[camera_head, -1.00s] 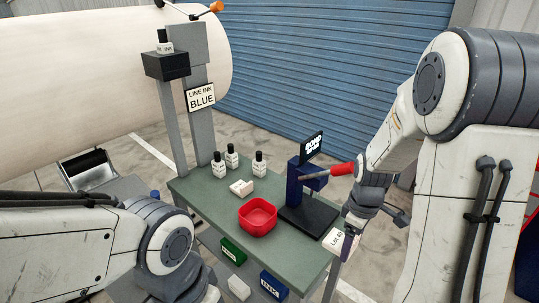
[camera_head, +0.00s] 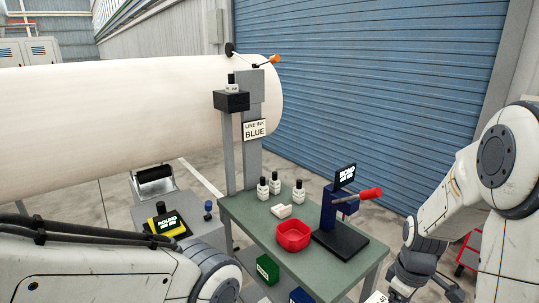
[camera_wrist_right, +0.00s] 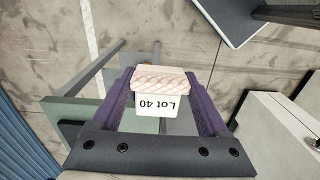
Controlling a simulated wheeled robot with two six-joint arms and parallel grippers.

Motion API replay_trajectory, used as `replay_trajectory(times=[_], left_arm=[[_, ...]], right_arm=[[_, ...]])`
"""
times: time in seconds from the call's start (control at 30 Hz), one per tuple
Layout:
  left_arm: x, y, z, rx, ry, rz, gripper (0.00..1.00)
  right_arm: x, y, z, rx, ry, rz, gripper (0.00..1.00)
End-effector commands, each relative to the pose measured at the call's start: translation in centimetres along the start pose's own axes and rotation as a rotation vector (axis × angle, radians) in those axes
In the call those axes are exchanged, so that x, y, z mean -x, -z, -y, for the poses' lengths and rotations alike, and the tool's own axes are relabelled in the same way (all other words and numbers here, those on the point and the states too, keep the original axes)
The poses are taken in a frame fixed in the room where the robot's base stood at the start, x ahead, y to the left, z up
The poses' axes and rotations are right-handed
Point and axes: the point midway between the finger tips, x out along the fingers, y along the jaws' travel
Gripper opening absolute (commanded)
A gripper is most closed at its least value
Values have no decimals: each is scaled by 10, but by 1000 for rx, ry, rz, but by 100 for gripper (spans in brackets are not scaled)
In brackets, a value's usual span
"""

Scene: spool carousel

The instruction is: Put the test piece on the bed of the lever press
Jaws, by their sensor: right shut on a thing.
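The lever press (camera_head: 329,208) stands at the right end of the green bench. It is dark blue with a red-handled lever (camera_head: 369,194), a small display on top and a flat black bed (camera_head: 340,242) that looks bare. My right gripper (camera_wrist_right: 159,80) is shut on the test piece, a pale block (camera_wrist_right: 156,104) with a "Lot 40" label and a pinkish, cross-hatched face. In the head view the test piece (camera_head: 377,298) is cut off at the bottom edge, in front of the bench's right end and apart from the press. My left gripper is out of view; only its arm shows.
A red tray (camera_head: 293,237) sits left of the press on the bench (camera_head: 262,224). Several white bottles with black caps (camera_head: 275,184) and a whitish block (camera_head: 284,211) stand behind it. Green (camera_head: 267,267) and blue bins sit below the front edge. A large pale roll (camera_head: 120,110) lies behind.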

Motion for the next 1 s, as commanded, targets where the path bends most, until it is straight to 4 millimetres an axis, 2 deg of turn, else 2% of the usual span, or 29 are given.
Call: replay_trajectory(times=[0.23, 0.47, 0.8, 1.0], left_arm=[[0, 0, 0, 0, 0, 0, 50], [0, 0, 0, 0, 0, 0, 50], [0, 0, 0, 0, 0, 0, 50], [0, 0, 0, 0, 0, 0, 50]], right_arm=[[-20, 14, 6, -110, 3, 2, 19], [-47, 36, 19, -257, 3, 3, 19], [-100, 72, 56, -555, 2, 3, 19], [-112, 78, 64, -631, 1, 1, 19]])
